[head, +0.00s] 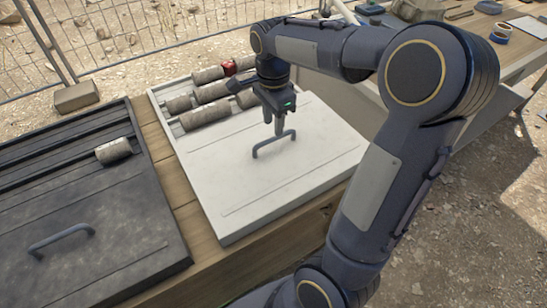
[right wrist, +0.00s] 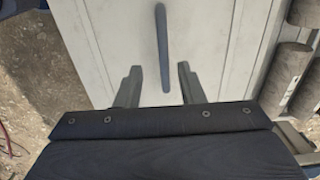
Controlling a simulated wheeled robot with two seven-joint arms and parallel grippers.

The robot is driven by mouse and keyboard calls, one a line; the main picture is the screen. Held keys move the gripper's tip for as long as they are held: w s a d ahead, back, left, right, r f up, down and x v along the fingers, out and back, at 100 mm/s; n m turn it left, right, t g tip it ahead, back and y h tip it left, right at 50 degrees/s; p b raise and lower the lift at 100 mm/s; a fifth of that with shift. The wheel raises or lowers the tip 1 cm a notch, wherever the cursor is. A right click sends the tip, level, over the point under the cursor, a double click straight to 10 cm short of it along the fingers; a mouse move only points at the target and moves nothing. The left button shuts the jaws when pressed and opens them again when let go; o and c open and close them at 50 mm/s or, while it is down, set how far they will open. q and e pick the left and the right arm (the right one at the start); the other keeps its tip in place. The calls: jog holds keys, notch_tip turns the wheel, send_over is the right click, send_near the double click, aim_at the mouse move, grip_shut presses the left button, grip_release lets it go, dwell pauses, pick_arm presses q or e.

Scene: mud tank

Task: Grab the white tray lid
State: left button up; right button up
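The white tray lid (head: 240,190) lies flat over the near part of the white tray (head: 157,103). Its blue-grey bar handle (head: 274,145) stands up near the middle of the lid. My right gripper (head: 279,132) points down just above the handle. In the right wrist view the fingers of the right gripper (right wrist: 160,70) are apart, with the handle (right wrist: 162,45) showing in the gap between them. No grip on the handle shows. In the head view the fingertips overlap the handle, so the exact height is unclear. My left gripper is not in view.
Several grey cylinders (head: 212,92) lie in the uncovered far part of the white tray, with a red object (head: 229,68) among them. A dark tray with a dark lid (head: 80,260) and one cylinder (head: 113,150) stands at left. A wire fence (head: 110,35) is behind.

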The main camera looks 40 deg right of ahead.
aim_at(275, 138)
jog(key=f, duration=0.2)
jog(key=f+b, duration=0.1)
jog(key=f, duration=0.4)
jog(key=shift+w+d+f, duration=0.1)
jog(key=shift+w+d, duration=0.1)
jog(key=shift+d, duration=0.2)
grip_shut()
